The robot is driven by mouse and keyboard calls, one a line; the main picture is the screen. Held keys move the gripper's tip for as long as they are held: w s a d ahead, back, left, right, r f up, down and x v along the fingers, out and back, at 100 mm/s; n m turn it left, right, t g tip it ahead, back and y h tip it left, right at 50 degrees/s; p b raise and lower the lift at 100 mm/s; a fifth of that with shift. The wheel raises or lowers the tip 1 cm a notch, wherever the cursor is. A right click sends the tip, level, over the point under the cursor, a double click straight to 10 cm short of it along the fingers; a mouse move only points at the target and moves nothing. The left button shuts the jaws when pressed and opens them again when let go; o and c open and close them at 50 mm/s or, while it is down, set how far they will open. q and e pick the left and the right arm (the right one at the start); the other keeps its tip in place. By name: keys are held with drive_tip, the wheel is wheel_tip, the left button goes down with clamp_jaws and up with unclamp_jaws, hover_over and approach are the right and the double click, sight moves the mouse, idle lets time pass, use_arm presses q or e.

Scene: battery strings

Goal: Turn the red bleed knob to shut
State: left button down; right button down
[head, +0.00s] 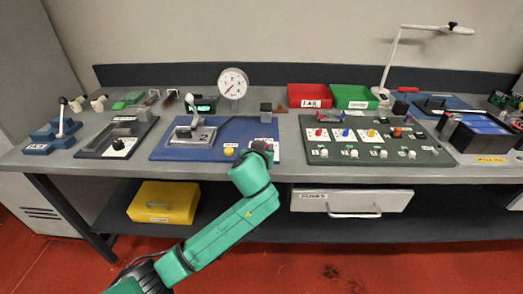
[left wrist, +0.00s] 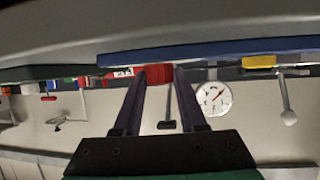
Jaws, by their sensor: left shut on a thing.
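The red bleed knob (left wrist: 158,73) sits between the two fingers of my left gripper (left wrist: 161,80) in the left wrist view, which is upside down. The fingers are shut on its sides. In the head view my left gripper (head: 264,150) is at the front right part of the blue board (head: 175,153) and hides most of the knob. How far the knob is turned cannot be told. A round white gauge (head: 232,83) stands behind the board; it also shows in the left wrist view (left wrist: 213,98). My right gripper is not in view.
A lever unit (head: 192,130) and a yellow button (head: 229,151) are on the blue board left of my gripper. A dark green panel (head: 420,153) with several knobs lies to the right. Red (head: 309,92) and green (head: 352,92) bins stand behind.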

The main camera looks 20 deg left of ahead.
use_arm(q)
drive_tip(key=n+y, duration=0.1)
drive_tip(key=n+y+b, duration=0.1)
drive_tip(key=n+y, duration=0.1)
drive_tip(key=shift+d+f+g, duration=0.2)
drive_tip(key=shift+d+g, duration=0.1)
drive_tip(key=shift+g, duration=0.1)
drive_tip(key=n+y+b, duration=0.1)
drive_tip(key=n+g+y+b, duration=0.1)
drive_tip(key=y, duration=0.1)
drive_tip(key=shift+w+d+n+g+b, duration=0.15)
drive_tip(key=shift+n+g+b, duration=0.15)
drive_tip(key=shift+w+d+n+g+y+b, duration=0.1)
drive_tip(key=shift+n+g+y+b, duration=0.85)
drive_tip(key=shift+n+y, duration=0.2)
drive_tip(key=shift+w+r+n+g+y+b, duration=0.1)
drive_tip(key=shift+r+n+g+y+b, duration=0.1)
drive_tip(key=shift+n+g+y+b, duration=0.8)
drive_tip(key=shift+n, duration=0.35)
drive_tip(key=shift+c, duration=2.4)
unclamp_jaws()
